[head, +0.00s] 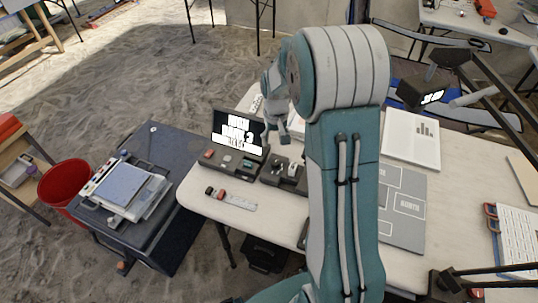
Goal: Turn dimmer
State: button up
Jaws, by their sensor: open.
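A dark control panel (238,172) stands at the left end of the white table, below a black screen (238,133) with white text. The panel carries a red part (209,153) and small round pale parts (227,158). A second dark unit (270,177) with small light fittings (293,170) sits just right of it. Which part is the dimmer is too small to tell. My gripper (277,138) is open and appears empty, pointing down over the area between the screen and the second unit. My arm hides part of the table to the right.
A white strip (238,201) with small red and black parts lies at the table's front left. A grey board (405,215) and a white sheet (410,140) lie right of my arm. A dark cart (185,150) and red bucket (68,183) stand left.

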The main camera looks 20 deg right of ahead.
aim_at(275, 162)
notch_tip(275, 162, down, 10)
jog(key=shift+s+f, duration=0.1)
jog(key=shift+f, duration=0.05)
dwell(0.3)
grip_shut()
